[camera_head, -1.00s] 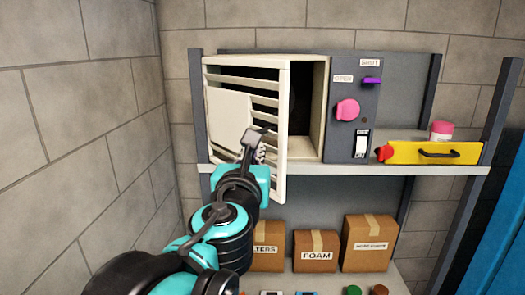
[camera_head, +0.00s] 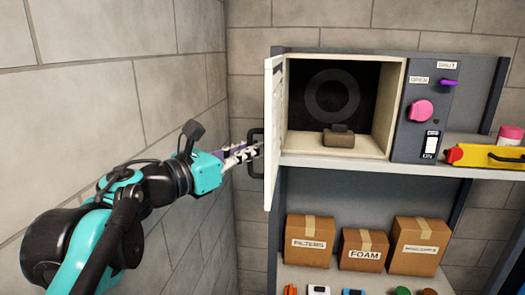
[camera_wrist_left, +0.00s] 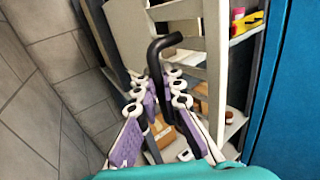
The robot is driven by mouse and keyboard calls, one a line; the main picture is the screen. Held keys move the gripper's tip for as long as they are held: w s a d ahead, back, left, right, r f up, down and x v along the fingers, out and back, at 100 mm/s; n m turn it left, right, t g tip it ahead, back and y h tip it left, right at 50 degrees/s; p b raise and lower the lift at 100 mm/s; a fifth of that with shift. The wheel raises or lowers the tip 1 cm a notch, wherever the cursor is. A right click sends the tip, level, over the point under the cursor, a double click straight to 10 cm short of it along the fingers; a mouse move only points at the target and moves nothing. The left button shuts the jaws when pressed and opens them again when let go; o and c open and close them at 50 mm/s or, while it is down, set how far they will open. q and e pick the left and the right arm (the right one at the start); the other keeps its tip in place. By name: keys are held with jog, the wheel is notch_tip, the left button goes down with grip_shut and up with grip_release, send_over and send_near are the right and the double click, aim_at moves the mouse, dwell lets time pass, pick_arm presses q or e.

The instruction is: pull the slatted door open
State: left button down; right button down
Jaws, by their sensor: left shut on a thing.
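The slatted door (camera_head: 274,120) stands swung open on the left side of the cream box (camera_head: 396,110) and shows nearly edge-on in the head view. Its dark handle (camera_head: 257,165) sticks out to the left. My left gripper (camera_head: 252,151) is at the handle, its fingers shut on it. In the left wrist view the black handle (camera_wrist_left: 163,44) runs down between the fingertips (camera_wrist_left: 163,82), with the pale slatted door (camera_wrist_left: 215,60) behind. Inside the box are a dark round opening (camera_head: 332,95) and a small brown block (camera_head: 338,136). My right gripper is out of view.
A grey panel beside the box carries a pink knob (camera_head: 421,111), a purple lever (camera_head: 449,83) and a switch (camera_head: 431,145). A yellow case (camera_head: 490,157) lies on the shelf at right. Cardboard boxes (camera_head: 365,250) stand below. A block wall (camera_head: 120,80) is close on the left.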

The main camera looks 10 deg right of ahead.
pick_arm(q)
jog(key=shift+w+a, duration=0.2)
jog(key=shift+a, duration=0.2)
jog(key=c, duration=1.9)
grip_release()
jog(key=shift+d, duration=0.1)
jog(key=v, duration=1.2)
